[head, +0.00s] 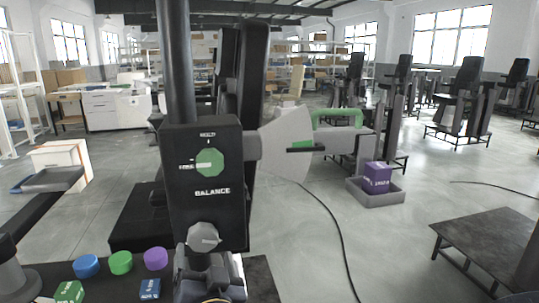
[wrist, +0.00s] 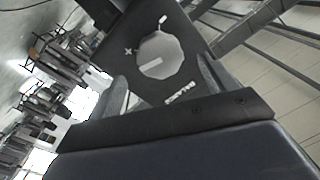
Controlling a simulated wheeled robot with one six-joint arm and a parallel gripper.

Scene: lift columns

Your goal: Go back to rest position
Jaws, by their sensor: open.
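A black panel (head: 205,160) on the lift column carries a green octagonal knob (head: 209,162) and white lettering reading BALANCE. A round grey knob (head: 203,237) sits below the lettering. In the wrist view a round grey knob (wrist: 160,55) with a pale pointer mark lies on the black panel. My gripper (wrist: 163,80) is open, its two fingers spread to either side below the knob, holding nothing. In the head view my gripper (head: 207,262) is at the bottom centre, close to the panel's lower end; its fingertips are hard to make out there.
Blue (head: 87,266), green (head: 121,263) and purple (head: 155,259) round pieces stand on a dark table at lower left, near small green (head: 69,292) and blue (head: 150,289) blocks. A purple box (head: 377,178) sits in a grey tray (head: 376,197) at right. Open floor lies right of centre.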

